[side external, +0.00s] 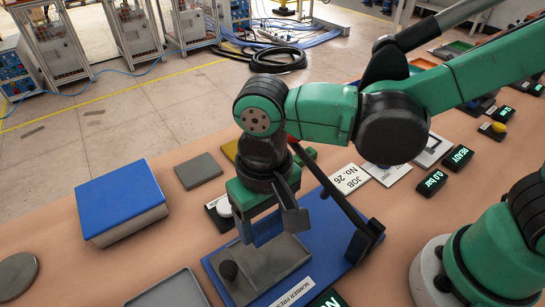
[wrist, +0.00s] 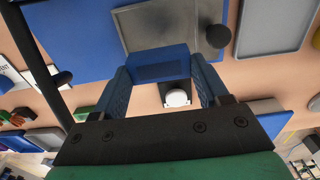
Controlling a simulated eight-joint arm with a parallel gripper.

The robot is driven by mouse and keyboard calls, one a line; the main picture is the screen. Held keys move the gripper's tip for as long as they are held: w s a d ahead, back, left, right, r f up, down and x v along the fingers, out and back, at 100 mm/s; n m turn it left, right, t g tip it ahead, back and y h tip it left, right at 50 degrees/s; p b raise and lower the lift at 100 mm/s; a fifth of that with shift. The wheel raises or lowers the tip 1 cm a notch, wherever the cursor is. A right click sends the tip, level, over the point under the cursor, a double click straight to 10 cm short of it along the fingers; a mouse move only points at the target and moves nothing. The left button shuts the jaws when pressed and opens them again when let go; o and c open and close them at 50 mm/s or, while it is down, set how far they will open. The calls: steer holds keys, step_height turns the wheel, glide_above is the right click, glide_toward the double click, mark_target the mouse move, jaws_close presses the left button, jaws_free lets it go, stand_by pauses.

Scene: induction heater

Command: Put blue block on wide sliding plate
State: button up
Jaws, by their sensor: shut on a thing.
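My gripper (side external: 267,225) is shut on the blue block (wrist: 160,66), which sits between its two fingers in the wrist view. In the side view the blue block (side external: 266,229) shows partly, behind a finger. The wide sliding plate (side external: 278,262) is grey with a black knob and lies on a blue base. The plate also shows in the wrist view (wrist: 170,22), just beyond the block. The block overlaps the plate's near edge in that picture. I cannot tell whether they touch.
A black bar (side external: 335,195) slants over the blue base (side external: 325,225). A white round button (side external: 224,207) is beside the gripper. A large blue-topped box (side external: 120,200) stands left. A grey tray (side external: 170,292) lies in front. Table between box and tray is clear.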

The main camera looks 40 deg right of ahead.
mark_target(267, 250)
steer(key=shift+f, duration=2.75)
steer(key=shift+f, duration=0.1)
steer(key=o, duration=1.5)
steer(key=shift+c, duration=0.2)
step_height(267, 250, up, 12)
steer(key=shift+r, duration=0.15)
